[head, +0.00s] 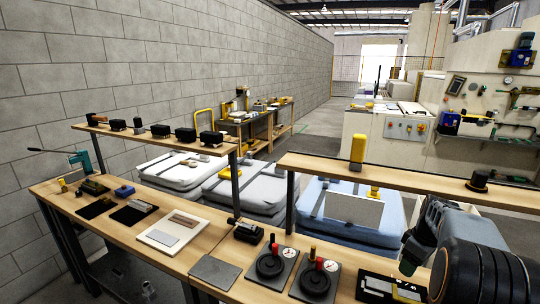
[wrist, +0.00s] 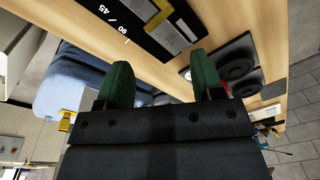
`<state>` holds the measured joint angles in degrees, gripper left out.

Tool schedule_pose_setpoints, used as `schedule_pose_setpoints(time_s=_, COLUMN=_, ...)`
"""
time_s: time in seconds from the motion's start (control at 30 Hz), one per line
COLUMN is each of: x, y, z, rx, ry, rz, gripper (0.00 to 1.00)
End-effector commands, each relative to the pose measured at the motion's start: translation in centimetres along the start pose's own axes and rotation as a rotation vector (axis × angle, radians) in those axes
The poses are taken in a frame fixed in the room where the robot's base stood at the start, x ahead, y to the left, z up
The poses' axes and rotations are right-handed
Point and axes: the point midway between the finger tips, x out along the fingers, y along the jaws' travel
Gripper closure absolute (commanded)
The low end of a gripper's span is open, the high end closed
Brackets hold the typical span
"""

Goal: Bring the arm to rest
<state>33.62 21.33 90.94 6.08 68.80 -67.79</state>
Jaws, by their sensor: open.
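My gripper shows in the wrist view (wrist: 160,85) with its two green fingertips well apart and nothing between them. Beyond the fingers lie the wooden bench top (wrist: 170,62) and a black panel (wrist: 130,25) with white markings and metal and yellow parts. In the head view my arm is at the lower right, dark and bulky, with a small green part of the gripper (head: 411,250) showing above the bench's right end. The arm hides part of the bench there. The black panel (head: 375,286) lies just left of the arm.
Two black dial units (head: 272,265) stand left of the panel, beside a grey plate (head: 215,271). A white tray (head: 160,240) lies farther left. A raised wooden shelf (head: 400,181) runs behind the bench, bearing a yellow object (head: 357,149) and a black knob (head: 478,181).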

Motion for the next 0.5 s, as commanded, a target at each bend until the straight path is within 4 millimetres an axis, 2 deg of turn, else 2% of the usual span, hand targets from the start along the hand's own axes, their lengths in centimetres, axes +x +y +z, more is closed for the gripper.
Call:
schedule_pose_setpoints(time_s=0.1, x=0.4, y=-4.6, z=0.1, rx=0.315, ry=-0.01, rz=0.032, gripper=0.39)
schedule_pose_setpoints(time_s=0.17, x=0.4, y=-7.7, z=-0.2, rx=0.457, ry=-0.003, rz=0.058, gripper=0.39)
schedule_pose_setpoints(time_s=0.23, x=0.3, y=-11.9, z=-0.5, rx=0.594, ry=0.021, rz=0.092, gripper=0.39)
schedule_pose_setpoints(time_s=0.3, x=0.3, y=-15.8, z=-0.4, rx=0.684, ry=0.051, rz=0.117, gripper=0.39)
schedule_pose_setpoints(time_s=0.4, x=0.4, y=-20.4, z=0.0, rx=0.739, ry=0.1, rz=0.141, gripper=0.39)
schedule_pose_setpoints(time_s=0.5, x=0.6, y=-24.0, z=0.6, rx=0.717, ry=0.143, rz=0.153, gripper=0.39)
